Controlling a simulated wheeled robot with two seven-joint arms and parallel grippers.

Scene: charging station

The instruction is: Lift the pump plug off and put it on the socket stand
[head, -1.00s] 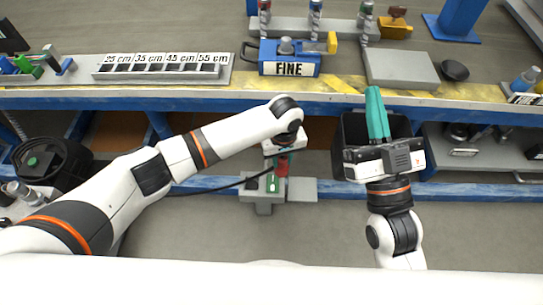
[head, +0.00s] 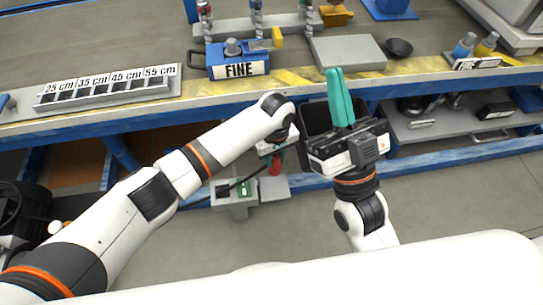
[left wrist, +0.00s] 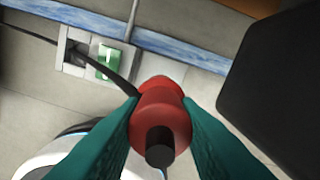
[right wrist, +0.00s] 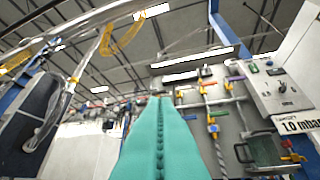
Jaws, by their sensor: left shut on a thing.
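My left gripper (left wrist: 160,108) is shut on the red pump plug (left wrist: 164,104), which has a dark round end and a black cable (left wrist: 28,30) running off to the upper left. In the head view the plug (head: 276,161) shows just below my left gripper (head: 274,152), partly hidden by it. The grey socket stand (head: 235,211) is lower left of the plug. The left wrist view shows the stand (left wrist: 76,68) with a dark opening and a green part; the plug appears apart from it. My right gripper (head: 340,97) is raised, with its teal fingers together and nothing between them.
A blue-edged bench (head: 110,127) crosses behind my arms, carrying a slotted length gauge (head: 105,92), a blue FINE box (head: 238,62) and a grey plate (head: 347,52). A dark bin (head: 318,118) stands close to the right of my left gripper. The floor in front is clear.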

